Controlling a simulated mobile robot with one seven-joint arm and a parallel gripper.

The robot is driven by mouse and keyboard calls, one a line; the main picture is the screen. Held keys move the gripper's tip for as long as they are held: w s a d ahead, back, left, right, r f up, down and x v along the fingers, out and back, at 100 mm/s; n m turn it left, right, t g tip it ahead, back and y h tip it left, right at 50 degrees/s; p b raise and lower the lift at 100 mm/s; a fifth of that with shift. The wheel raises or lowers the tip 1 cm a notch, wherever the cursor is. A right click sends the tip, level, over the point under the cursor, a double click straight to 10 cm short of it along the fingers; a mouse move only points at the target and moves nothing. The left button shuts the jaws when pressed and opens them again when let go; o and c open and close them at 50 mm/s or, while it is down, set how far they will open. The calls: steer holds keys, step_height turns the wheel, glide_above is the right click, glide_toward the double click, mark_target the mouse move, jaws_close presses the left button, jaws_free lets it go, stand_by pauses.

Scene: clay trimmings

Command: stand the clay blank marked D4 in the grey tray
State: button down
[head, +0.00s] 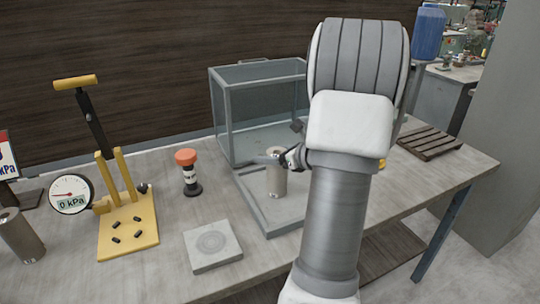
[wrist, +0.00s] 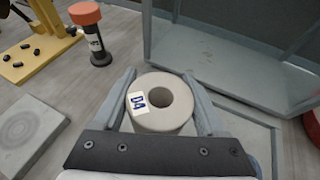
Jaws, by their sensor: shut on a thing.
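The clay blank marked D4 (wrist: 176,88) is a pale hollow cylinder with a blue-and-white label on its top face. My gripper (wrist: 166,100) is shut on it, one finger on each side. In the head view the blank (head: 276,181) is upright over the grey tray (head: 259,215), inside its rim. I cannot tell whether its base touches the tray floor. My gripper (head: 279,160) shows at its top, partly hidden by my arm, which also covers the right part of the tray.
A clear-walled box (head: 222,125) stands behind the blank. An orange-capped bottle (head: 188,172), a square slab (head: 211,246) and a yellow press (head: 128,225) with a gauge stand to the left. Another cylinder (head: 20,236) is at far left. A slatted rack (head: 430,142) lies at right.

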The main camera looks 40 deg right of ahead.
jaws_free()
steer(key=shift+f, duration=0.1)
steer(key=shift+s+d+r, duration=0.1)
steer(key=shift+s+r, duration=0.15)
steer(key=shift+r, duration=0.05)
steer(key=a+p+v, duration=0.1)
steer(key=v, duration=1)
steer(key=shift+s+d+p, duration=0.25)
steer(key=shift+d+p, duration=0.05)
steer(key=shift+d, duration=0.15)
